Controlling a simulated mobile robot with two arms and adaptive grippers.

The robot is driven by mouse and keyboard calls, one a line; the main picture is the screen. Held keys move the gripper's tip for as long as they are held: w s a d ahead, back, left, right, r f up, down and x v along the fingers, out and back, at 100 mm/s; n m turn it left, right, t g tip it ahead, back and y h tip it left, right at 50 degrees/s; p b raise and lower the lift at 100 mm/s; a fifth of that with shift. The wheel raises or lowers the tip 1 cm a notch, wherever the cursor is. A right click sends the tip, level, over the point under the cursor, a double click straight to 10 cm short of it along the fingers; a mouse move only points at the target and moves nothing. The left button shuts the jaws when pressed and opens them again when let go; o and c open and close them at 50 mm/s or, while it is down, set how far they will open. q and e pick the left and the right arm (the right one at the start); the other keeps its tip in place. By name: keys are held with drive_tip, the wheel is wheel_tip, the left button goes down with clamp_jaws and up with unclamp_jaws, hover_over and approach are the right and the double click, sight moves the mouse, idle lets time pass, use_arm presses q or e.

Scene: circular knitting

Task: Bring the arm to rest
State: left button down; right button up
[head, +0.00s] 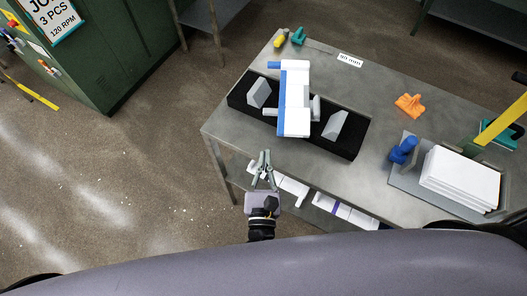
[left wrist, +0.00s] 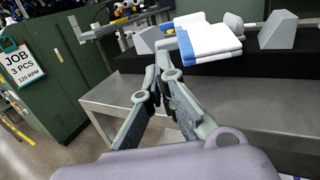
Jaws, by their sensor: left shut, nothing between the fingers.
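My left gripper (head: 264,160) is in front of the table's near edge, over the gap between me and the table. Its fingers come together at the tips and hold nothing. In the left wrist view the gripper (left wrist: 163,50) points toward the table, with the fingers meeting near a white and blue folded piece (left wrist: 205,38) that lies beyond them. In the head view that white and blue piece (head: 296,98) rests across a black holder (head: 247,115) on the table, apart from the gripper. My right gripper is not in view.
The grey metal table (head: 385,180) bears an orange clamp-like object (head: 409,104), a blue object (head: 403,150) and a stack of white sheets (head: 460,178). White items lie on its lower shelf (head: 345,211). A green cabinet (head: 110,50) stands at the left. The floor (head: 110,170) between is clear.

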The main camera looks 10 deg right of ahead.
use_arm(q)
drive_tip(key=s+a+f+m+g, duration=0.3)
drive_tip(key=f+m, duration=0.4)
drive_tip(key=f, duration=0.2)
drive_tip(key=s+a+f+m+g+h, duration=0.1)
drive_tip(key=s+a+f+m+g, duration=0.15)
drive_tip(key=f+m, duration=0.5)
drive_tip(key=s+a+f+m+g, duration=0.25)
drive_tip(key=f+m, duration=0.35)
drive_tip(key=f, duration=0.5)
drive_tip(key=s+a+f+m+g+y, duration=0.2)
drive_tip(key=s+a+f+m+g, duration=0.2)
drive_tip(key=s+a+f+m, duration=0.4)
drive_tip(key=s+a+f+m+g+y, duration=0.2)
drive_tip(key=s+a+f+m+g, duration=0.3)
drive_tip(key=s+a+f+m, duration=0.3)
drive_tip(key=s+a, duration=0.4)
drive_tip(key=s, duration=0.2)
drive_tip(key=shift+s+a+f, duration=0.15)
drive_tip(key=shift+a+f, duration=0.05)
drive_tip(key=shift+a, duration=0.1)
